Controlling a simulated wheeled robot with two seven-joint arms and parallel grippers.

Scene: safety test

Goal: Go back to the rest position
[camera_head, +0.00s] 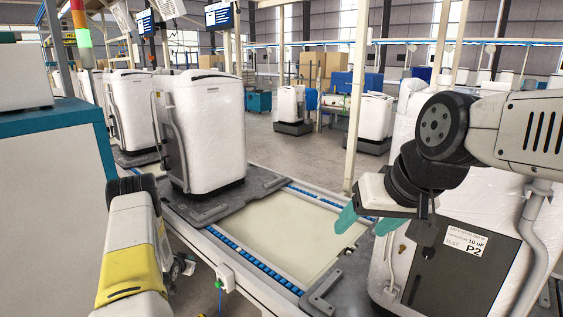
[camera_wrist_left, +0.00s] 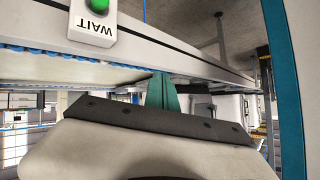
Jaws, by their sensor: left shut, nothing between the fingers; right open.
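My left arm (camera_head: 136,250) comes in at the lower left of the head view, beside the conveyor line, and its fingers are hidden there. In the left wrist view my left gripper (camera_wrist_left: 162,91) shows teal fingers close together, shut with nothing between them. It is below the conveyor's side rail (camera_wrist_left: 200,66). My right gripper (camera_head: 367,222) hangs at the right of the head view with its teal fingers apart, open and empty. It is in front of a white unit (camera_head: 480,215) with a dark panel marked P2.
A wrapped white unit (camera_head: 206,125) stands on a grey pallet (camera_head: 225,200) on the conveyor. An empty pale conveyor section (camera_head: 290,232) lies in front of it. A box marked WAIT (camera_wrist_left: 92,22) with a green light is on the rail. A teal-topped cabinet (camera_head: 50,118) stands at left.

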